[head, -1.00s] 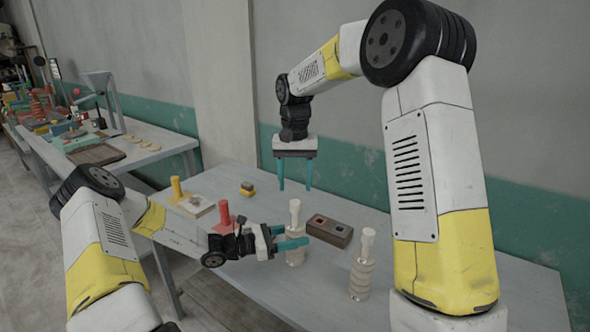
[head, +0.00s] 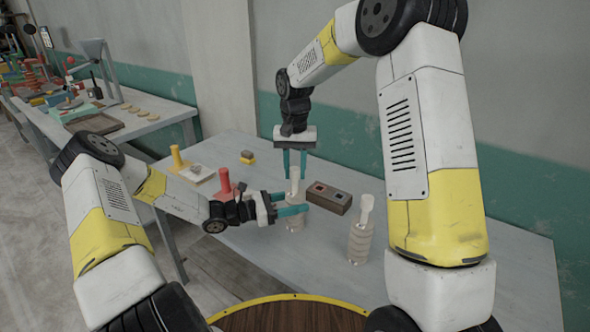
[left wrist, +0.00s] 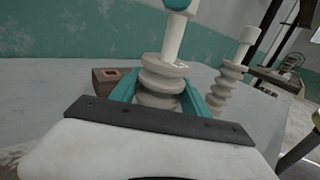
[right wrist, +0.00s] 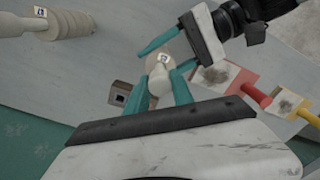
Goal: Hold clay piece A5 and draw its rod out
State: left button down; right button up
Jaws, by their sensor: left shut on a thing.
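A pale ribbed clay piece (head: 296,217) stands on the table with a white rod (head: 294,185) rising from its top. My left gripper (head: 293,217) is shut around its ribbed body from the side; the left wrist view shows the teal fingers either side of the clay (left wrist: 160,90). My right gripper (head: 294,165) points down from above, its fingers on both sides of the rod's upper end. In the right wrist view the rod's end (right wrist: 158,80) lies between the fingers; I cannot tell whether they press on it. No label is readable as A5.
A second ribbed clay piece with a rod (head: 361,240) stands to the right. A brown block with two sockets (head: 329,197) lies behind. A round wood-topped surface with a yellow rim (head: 290,298) is in front.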

grip_shut()
jog(key=shift+o, duration=1)
grip_release()
grip_shut()
jog(key=shift+r, duration=1.1)
jog(key=shift+r, duration=2.35)
pick_arm(q)
jog(key=shift+c, duration=2.3)
grip_release()
